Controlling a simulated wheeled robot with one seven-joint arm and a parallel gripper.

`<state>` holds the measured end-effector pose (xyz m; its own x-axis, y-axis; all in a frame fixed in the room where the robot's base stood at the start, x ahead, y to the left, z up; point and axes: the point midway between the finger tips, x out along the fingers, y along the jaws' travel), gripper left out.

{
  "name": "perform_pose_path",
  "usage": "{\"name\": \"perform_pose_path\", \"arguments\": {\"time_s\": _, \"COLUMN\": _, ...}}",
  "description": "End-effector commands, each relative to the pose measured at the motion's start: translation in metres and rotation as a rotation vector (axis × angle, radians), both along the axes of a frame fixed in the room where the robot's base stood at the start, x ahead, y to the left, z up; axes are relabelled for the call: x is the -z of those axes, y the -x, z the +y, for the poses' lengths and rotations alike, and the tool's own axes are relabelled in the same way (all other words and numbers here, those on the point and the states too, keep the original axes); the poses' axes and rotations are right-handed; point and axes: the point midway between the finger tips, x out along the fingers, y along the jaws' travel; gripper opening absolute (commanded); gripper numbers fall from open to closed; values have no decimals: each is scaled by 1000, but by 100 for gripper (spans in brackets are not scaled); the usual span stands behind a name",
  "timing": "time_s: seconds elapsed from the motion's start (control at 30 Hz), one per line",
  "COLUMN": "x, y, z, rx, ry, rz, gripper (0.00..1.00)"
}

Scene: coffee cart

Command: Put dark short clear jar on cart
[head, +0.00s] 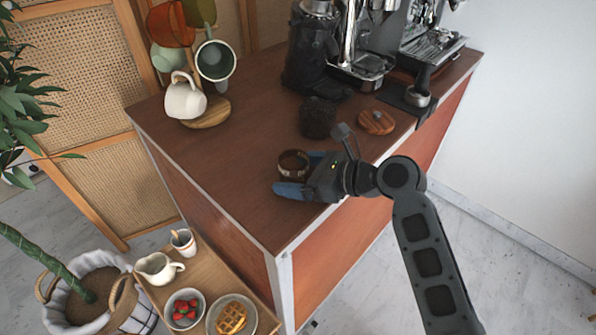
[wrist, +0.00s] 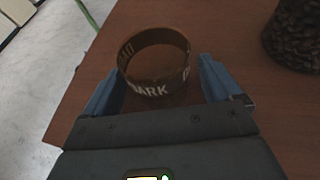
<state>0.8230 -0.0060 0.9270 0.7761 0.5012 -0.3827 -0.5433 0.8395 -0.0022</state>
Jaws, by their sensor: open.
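The short clear jar (head: 292,162) with a brown band stands upright on the brown cart top (head: 215,150), near its front. In the wrist view the band of the jar (wrist: 152,88) reads "DARK", and the jar looks open at the top and empty. My gripper (head: 298,174) is open and low at the cart top, with one blue finger on each side of the jar. In the wrist view the jar sits between the fingertips of my gripper (wrist: 158,85), with a small gap visible at the right finger. I cannot tell whether the left finger touches it.
A jar full of dark beans (head: 317,118) and a round wooden lid (head: 376,122) are behind my gripper. A grinder (head: 312,55) and espresso machine (head: 368,65) stand at the back. A mug tree with a white mug (head: 184,98) is at the back left. A lower food tray (head: 205,271) is in front.

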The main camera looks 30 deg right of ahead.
Motion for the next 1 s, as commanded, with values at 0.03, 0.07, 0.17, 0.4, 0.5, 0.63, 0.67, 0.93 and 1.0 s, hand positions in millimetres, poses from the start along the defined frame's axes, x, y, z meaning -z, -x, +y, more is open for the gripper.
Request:
{"name": "perform_pose_path", "arguments": {"time_s": 0.03, "x": 0, "y": 0, "z": 0, "rx": 0, "ry": 0, "rz": 0, "gripper": 91}}
{"name": "perform_pose_path", "arguments": {"time_s": 0.07, "x": 0, "y": 0, "z": 0, "rx": 0, "ry": 0, "rz": 0, "gripper": 91}}
{"name": "perform_pose_path", "arguments": {"time_s": 0.17, "x": -1, "y": 0, "z": 0, "rx": 0, "ry": 1, "rz": -1, "gripper": 91}}
{"name": "perform_pose_path", "arguments": {"time_s": 0.4, "x": -12, "y": 19, "z": -13, "rx": 2, "ry": 1, "rz": 0, "gripper": 91}}
{"name": "perform_pose_path", "arguments": {"time_s": 0.5, "x": -19, "y": 36, "z": -24, "rx": 4, "ry": 0, "rz": 0, "gripper": 91}}
{"name": "perform_pose_path", "arguments": {"time_s": 0.63, "x": -30, "y": 57, "z": -37, "rx": 3, "ry": 0, "rz": 0, "gripper": 91}}
{"name": "perform_pose_path", "arguments": {"time_s": 0.67, "x": -32, "y": 61, "z": -40, "rx": 3, "ry": 0, "rz": 0, "gripper": 91}}
{"name": "perform_pose_path", "arguments": {"time_s": 0.93, "x": -46, "y": 89, "z": -58, "rx": 2, "ry": 0, "rz": 0, "gripper": 91}}
{"name": "perform_pose_path", "arguments": {"time_s": 1.0, "x": -48, "y": 92, "z": -59, "rx": 1, "ry": 0, "rz": 0, "gripper": 91}}
